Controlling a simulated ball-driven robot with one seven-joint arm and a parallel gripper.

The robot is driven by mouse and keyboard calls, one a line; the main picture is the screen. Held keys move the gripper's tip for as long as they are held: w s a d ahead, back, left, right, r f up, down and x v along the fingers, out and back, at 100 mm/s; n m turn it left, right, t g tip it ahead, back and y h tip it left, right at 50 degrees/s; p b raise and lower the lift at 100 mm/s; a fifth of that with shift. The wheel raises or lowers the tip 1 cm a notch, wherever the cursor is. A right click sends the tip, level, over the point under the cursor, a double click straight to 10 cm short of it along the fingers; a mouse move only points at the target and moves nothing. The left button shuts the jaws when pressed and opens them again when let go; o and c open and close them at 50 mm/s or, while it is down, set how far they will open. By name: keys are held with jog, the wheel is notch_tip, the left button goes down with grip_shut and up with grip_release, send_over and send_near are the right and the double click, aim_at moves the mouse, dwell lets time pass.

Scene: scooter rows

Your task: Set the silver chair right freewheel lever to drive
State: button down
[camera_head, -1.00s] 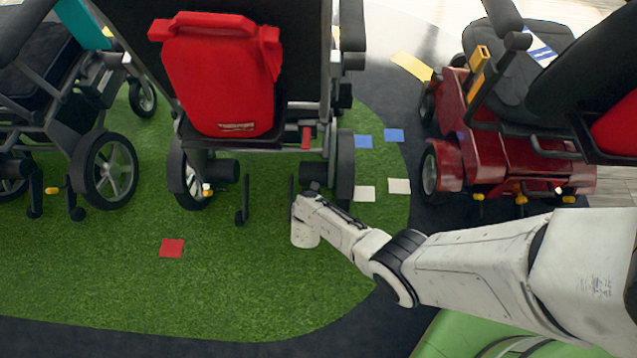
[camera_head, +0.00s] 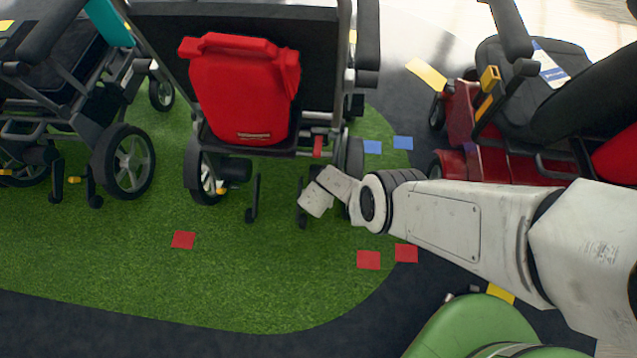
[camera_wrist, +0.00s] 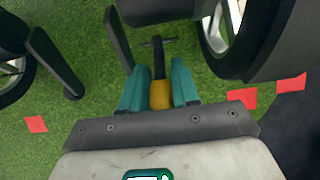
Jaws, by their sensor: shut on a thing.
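The grey-framed chair with a red backpack (camera_head: 243,90) stands with its back toward me in the middle of the head view. Its right freewheel lever, with a yellow grip (camera_wrist: 161,96), shows in the wrist view below the motor, beside the right wheel (camera_wrist: 262,38). My gripper (camera_wrist: 159,88) has its teal fingers on either side of the yellow grip, shut on it. In the head view, my wrist hides the right lever and the fingers. The left lever's yellow end (camera_head: 221,190) shows by the left wheel (camera_head: 203,172).
Dark anti-tip bars (camera_head: 253,199) hang behind the chair, one close to my wrist. Another wheelchair (camera_head: 70,110) stands at left and a red scooter (camera_head: 480,130) at right. Red squares (camera_head: 368,260) lie on the floor.

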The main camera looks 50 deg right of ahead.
jog(key=shift+d+r, duration=0.1)
jog(key=shift+d, duration=0.05)
jog(key=c, duration=0.9)
grip_release()
jog(key=shift+p+v, duration=5.4)
jog(key=shift+p, duration=0.45)
